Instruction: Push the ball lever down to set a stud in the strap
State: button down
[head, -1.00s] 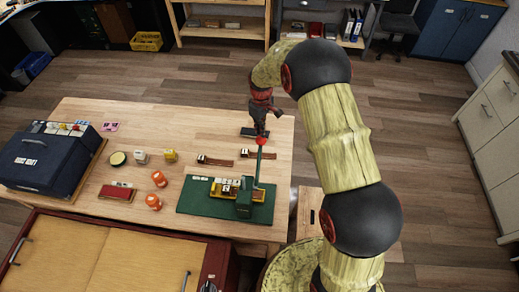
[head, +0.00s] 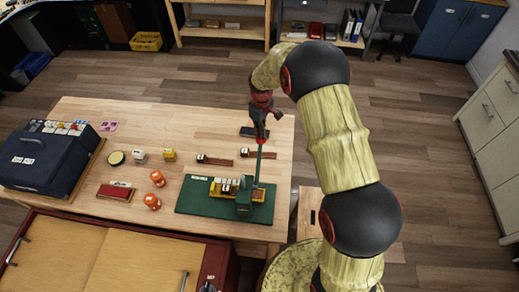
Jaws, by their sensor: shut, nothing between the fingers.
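A green press (head: 244,200) stands on a green base mat (head: 210,207) at the front right of the table. Its thin green lever (head: 259,165) rises toward the back and ends in a red ball (head: 261,141), now partly hidden by my gripper. My gripper (head: 262,134) is shut and empty, pointing down, with its tips at the ball; I cannot tell whether they touch it. A yellow holder with small pale pieces (head: 228,188) sits beside the press on the base. Two brown straps with pale ends, one left (head: 215,160) and one right (head: 262,154), lie behind it. Any stud is too small to make out.
A dark flat block (head: 248,132) lies behind the lever. Bare wood lies at the back of the table.

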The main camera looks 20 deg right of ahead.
jog(key=shift+s+f, duration=0.1)
jog(key=shift+f, duration=0.45)
jog(key=shift+f+b, duration=0.15)
jog(key=shift+b, duration=0.15)
jog(key=shift+w+d+f+b, duration=0.2)
jog(key=shift+w+f+b, duration=0.2)
jog(key=shift+f, duration=0.2)
jog(key=shift+w+d+f+b, duration=0.1)
jog(key=shift+w+f+b, duration=0.15)
jog(key=shift+f+b, duration=0.45)
jog(key=shift+w+f, duration=0.15)
jog(key=shift+w, duration=0.1)
